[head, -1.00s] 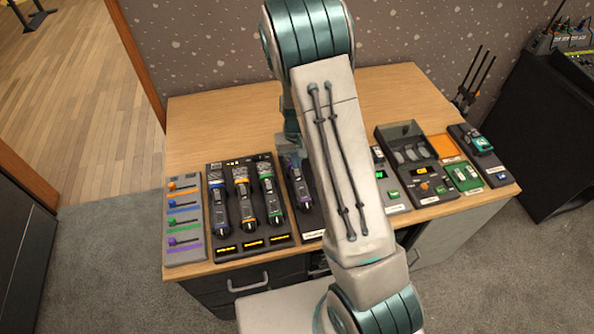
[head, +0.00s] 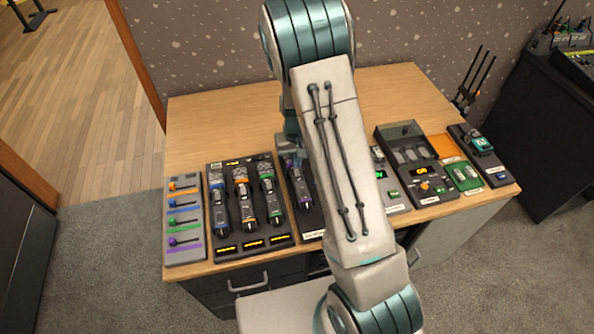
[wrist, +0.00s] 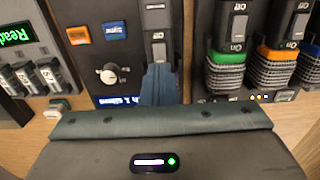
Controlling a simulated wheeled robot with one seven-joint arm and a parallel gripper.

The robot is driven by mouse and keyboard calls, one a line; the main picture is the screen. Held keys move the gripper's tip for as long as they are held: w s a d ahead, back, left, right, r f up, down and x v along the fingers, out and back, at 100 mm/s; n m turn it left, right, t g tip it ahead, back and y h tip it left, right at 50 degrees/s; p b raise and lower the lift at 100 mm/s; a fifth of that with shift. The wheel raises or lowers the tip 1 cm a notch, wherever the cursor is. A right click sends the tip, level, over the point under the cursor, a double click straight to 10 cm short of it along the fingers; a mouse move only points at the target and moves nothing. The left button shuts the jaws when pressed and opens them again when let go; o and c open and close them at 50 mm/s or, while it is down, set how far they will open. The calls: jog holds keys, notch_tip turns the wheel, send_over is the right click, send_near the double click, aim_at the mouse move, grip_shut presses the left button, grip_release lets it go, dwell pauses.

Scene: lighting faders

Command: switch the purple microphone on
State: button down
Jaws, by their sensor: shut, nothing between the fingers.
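The purple microphone (head: 300,187) lies in a dark dock in the head view, right of three other microphones and partly hidden by my arm. In the wrist view its dark body with a grey slide switch (wrist: 157,30) stands at top centre. My gripper (wrist: 158,72) is shut and empty, its fingertips over the lower part of this microphone, close to the switch. They hide the microphone's coloured ring, and I cannot tell whether they touch it. The switch's position is unclear. In the head view my gripper is mostly hidden behind my arm.
Microphones with blue, orange and green rings (head: 244,205) sit in a dock to the left. A board of coloured faders (head: 184,222) is at the desk's left end. Several control boxes (head: 416,170) stand to the right. The back of the desk (head: 220,115) is clear.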

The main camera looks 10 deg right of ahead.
jog(key=shift+f+b, duration=0.75)
jog(key=shift+f, duration=0.1)
dwell(0.4)
jog(key=shift+r, duration=0.1)
jog(key=shift+r+p, duration=2.2)
jog(key=shift+r, duration=1.25)
jog(key=s+r+t, duration=0.1)
jog(key=s+r, duration=0.6)
jog(key=r, duration=0.3)
jog(key=s+r+t, duration=0.2)
jog(key=s+r, duration=0.6)
jog(key=r, duration=0.2)
jog(key=s+r, duration=0.3)
jog(key=s, duration=0.5)
jog(key=shift+r+t, duration=0.2)
jog(key=shift+t, duration=0.2)
jog(key=shift+s, duration=0.15)
